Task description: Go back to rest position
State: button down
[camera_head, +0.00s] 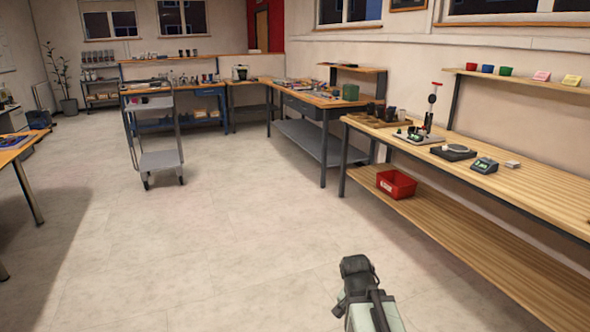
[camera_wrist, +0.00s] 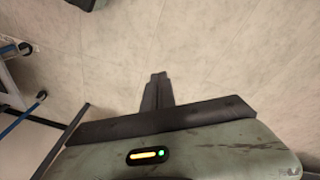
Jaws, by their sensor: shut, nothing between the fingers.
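My gripper (camera_wrist: 158,80) shows in the wrist view as a dark narrow pair of fingers, closed together with nothing between them. It is seen over bare floor. Below it is a pale green part of my own body with a small orange and green light. In the head view my arm shows at the bottom, right of the middle, with a dark joint and a pale green link. The fingers cannot be made out there.
A long wooden workbench (camera_head: 520,196) with a lower shelf runs along the right, a red bin (camera_head: 396,184) on that shelf. A grey trolley (camera_head: 160,160) stands at back left. A table (camera_head: 18,150) is at the left edge. The floor (camera_head: 210,240) between is clear.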

jog(key=s+a+n+y, duration=0.1)
jog(key=a+n+y, duration=0.1)
jog(key=a+n, duration=0.45)
notch_tip(320, 180, up, 22)
jog(key=n+p, duration=0.1)
jog(key=p, duration=2.1)
jog(key=shift+s+g, duration=0.2)
jog(key=shift+g, duration=0.1)
jog(key=shift+d, duration=0.1)
